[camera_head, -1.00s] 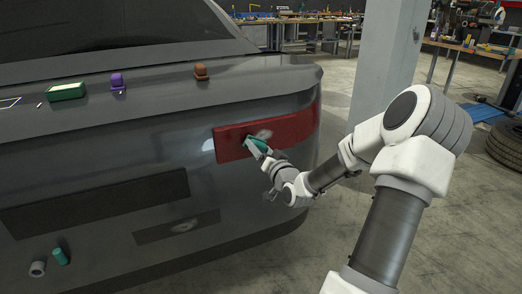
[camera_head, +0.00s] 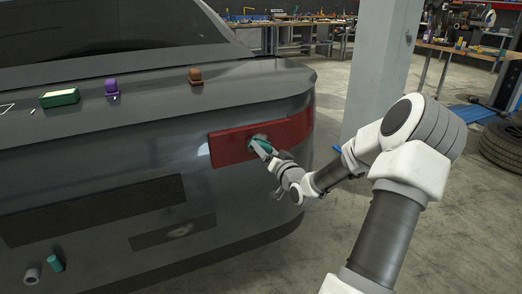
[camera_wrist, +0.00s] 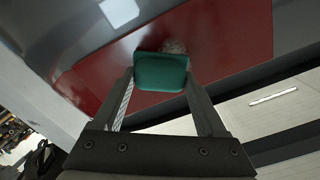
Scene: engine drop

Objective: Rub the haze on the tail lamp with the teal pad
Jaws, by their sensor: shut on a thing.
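The red tail lamp (camera_head: 228,148) is set in the rear corner of the dark grey car. A pale haze patch (camera_head: 259,139) shows near the middle of the lamp, just above the pad. My gripper (camera_head: 271,154) is shut on the teal pad (camera_head: 261,147) and holds it at the lamp's face. In the wrist view the teal pad (camera_wrist: 161,71) sits between the two fingertips, with the red lamp (camera_wrist: 220,45) behind it. Part of the haze (camera_wrist: 174,46) shows past the pad's edge; the pad hides the rest. I cannot tell for certain whether the pad touches the lamp.
On the car's trunk lid (camera_head: 140,88) stand a green box (camera_head: 60,97), a purple item (camera_head: 112,88) and a brown item (camera_head: 195,76). A teal cylinder (camera_head: 55,263) and a grey ring-like piece (camera_head: 32,275) show at the lower left. A pillar (camera_head: 383,60) stands behind my arm.

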